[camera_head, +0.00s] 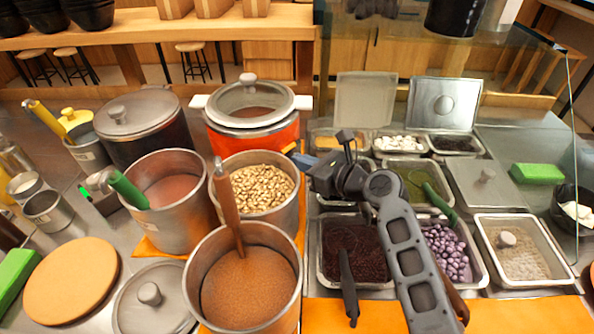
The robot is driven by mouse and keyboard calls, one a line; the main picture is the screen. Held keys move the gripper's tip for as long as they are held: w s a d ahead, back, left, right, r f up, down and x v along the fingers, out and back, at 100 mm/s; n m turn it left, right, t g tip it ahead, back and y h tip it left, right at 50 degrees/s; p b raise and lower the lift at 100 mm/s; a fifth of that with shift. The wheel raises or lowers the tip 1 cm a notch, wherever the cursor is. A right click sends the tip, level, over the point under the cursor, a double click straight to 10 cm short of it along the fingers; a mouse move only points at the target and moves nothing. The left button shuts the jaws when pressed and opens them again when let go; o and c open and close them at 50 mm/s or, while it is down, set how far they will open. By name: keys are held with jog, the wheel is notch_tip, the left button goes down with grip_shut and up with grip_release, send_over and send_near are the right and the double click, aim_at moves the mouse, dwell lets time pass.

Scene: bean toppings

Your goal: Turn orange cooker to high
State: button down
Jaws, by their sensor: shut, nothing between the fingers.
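The orange cooker (258,143) stands at the back middle of the counter. It has a round glass lid with a steel rim and knob, and white side handles. Its lower front is hidden behind the pot of beans, and I see no control knob or setting mark on it. My gripper (302,158) is just right of the cooker's lower right side, pointing left, and looks shut and empty. Whether its tips touch the cooker cannot be told from this view.
A steel pot of pale beans (262,190) stands directly in front of the cooker. A pot with a ladle (250,285) is nearer, and a lidded dark pot (140,130) stands left. Topping trays (505,270) fill the right side, under my arm. A glass pane (571,140) edges the far right.

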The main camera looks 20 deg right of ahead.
jog(key=shift+d+f, duration=0.2)
jog(key=shift+d, duration=0.25)
jog(key=shift+d+f, duration=0.25)
jog(key=shift+r, duration=0.15)
jog(key=shift+f+v, duration=0.15)
jog(key=shift+v, duration=1.3)
jog(key=shift+f+v, duration=0.1)
jog(key=shift+v, duration=1.35)
jog(key=shift+d, duration=0.1)
